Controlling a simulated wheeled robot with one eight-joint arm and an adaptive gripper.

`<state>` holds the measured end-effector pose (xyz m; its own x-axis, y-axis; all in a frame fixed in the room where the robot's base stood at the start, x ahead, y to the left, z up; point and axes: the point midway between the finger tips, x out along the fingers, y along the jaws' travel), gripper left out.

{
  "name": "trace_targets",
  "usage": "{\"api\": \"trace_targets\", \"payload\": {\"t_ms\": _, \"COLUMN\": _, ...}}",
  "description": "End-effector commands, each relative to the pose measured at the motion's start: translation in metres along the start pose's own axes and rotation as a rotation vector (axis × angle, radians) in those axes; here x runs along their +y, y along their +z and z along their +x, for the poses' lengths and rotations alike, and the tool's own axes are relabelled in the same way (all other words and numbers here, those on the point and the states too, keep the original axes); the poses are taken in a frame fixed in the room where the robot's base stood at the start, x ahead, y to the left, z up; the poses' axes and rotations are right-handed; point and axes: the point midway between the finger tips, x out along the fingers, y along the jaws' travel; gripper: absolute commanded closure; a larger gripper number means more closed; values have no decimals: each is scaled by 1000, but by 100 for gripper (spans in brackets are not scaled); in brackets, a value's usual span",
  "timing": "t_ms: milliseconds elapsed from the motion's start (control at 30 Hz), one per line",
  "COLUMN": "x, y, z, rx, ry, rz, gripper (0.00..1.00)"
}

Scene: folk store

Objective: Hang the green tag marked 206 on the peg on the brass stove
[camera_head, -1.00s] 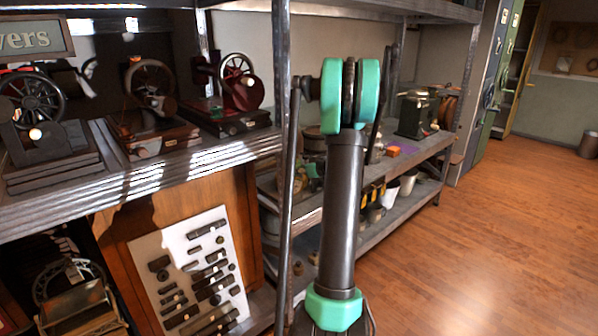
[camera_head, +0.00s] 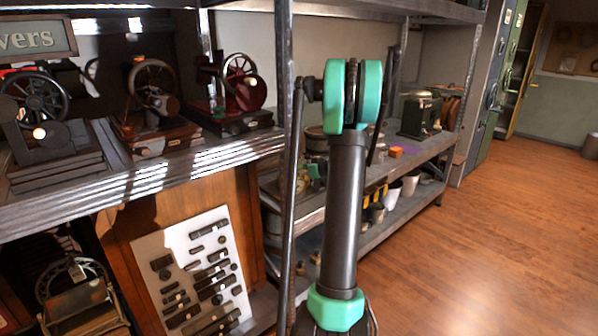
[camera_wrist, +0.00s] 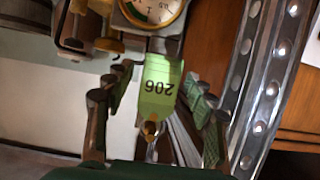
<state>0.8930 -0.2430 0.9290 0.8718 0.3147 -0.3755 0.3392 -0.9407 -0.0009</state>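The green tag marked 206 (camera_wrist: 158,88) shows in the wrist view, its number upside down. It lies between the two green-padded fingers of my gripper (camera_wrist: 156,82), which stand apart with a narrow gap on each side of it. A small brass-coloured round piece (camera_wrist: 150,129) shows at the tag's lower end; I cannot tell whether it is a peg. I cannot make out the brass stove or its peg for certain. In the head view my arm hides the gripper.
A dial gauge (camera_wrist: 152,9) and a brass-coloured fitting (camera_wrist: 108,45) sit just beyond the tag. A perforated metal post (camera_wrist: 262,95) stands at the right. In the head view, shelves hold model engines (camera_head: 150,95); wooden floor (camera_head: 500,230) is clear at the right.

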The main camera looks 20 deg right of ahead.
Motion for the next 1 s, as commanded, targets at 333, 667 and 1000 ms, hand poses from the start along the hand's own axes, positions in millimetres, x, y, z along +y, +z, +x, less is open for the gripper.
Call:
{"api": "trace_targets", "payload": {"t_ms": 333, "x": 0, "y": 0, "z": -6, "rx": 0, "ry": 1, "rz": 1, "gripper": 44}}
{"api": "trace_targets", "payload": {"t_ms": 667, "x": 0, "y": 0, "z": -66, "rx": 0, "ry": 2, "rz": 2, "gripper": 44}}
{"api": "trace_targets", "payload": {"t_ms": 1000, "x": 0, "y": 0, "z": -115, "rx": 0, "ry": 2, "rz": 0, "gripper": 44}}
